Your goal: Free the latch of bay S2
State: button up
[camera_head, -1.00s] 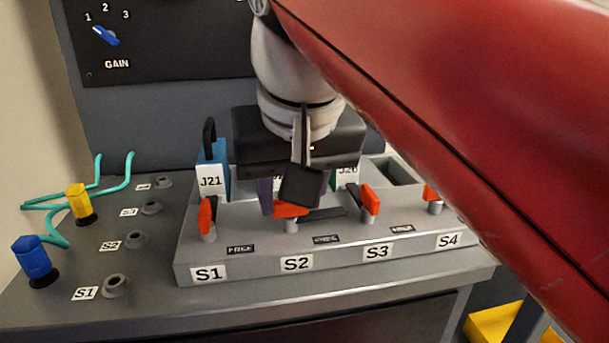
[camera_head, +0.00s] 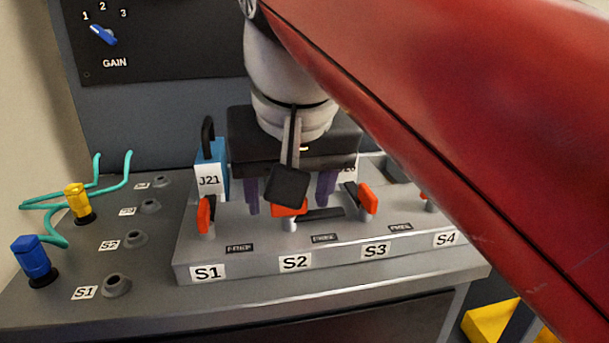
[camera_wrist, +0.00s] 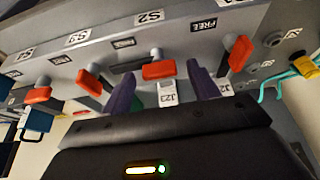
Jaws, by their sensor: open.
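The S2 latch has a red handle (camera_head: 289,209) on a grey post, with a dark bar lying to its right. Its FREE plate (camera_head: 323,238) is to the front right. In the wrist view the same red handle (camera_wrist: 158,70) lies crosswise. My gripper (camera_head: 289,196) is open above the rack, its two purple fingers to the left and right of the S2 handle. In the wrist view my gripper (camera_wrist: 162,84) has the handle between the finger lines; I see no contact, and the height gap is unclear. My wrist hides much of bay S2. A J23 tag (camera_wrist: 168,93) shows between the fingers.
Red handles of S1 (camera_head: 204,215) and S3 (camera_head: 368,199) stand close on either side. A blue J21 module (camera_head: 209,178) sits in S1. Blue (camera_head: 34,258) and yellow (camera_head: 77,202) plugs with green cables are at left. My red arm covers the right.

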jog(key=v, duration=0.7)
jog(key=shift+r, duration=0.35)
jog(key=shift+s, duration=0.15)
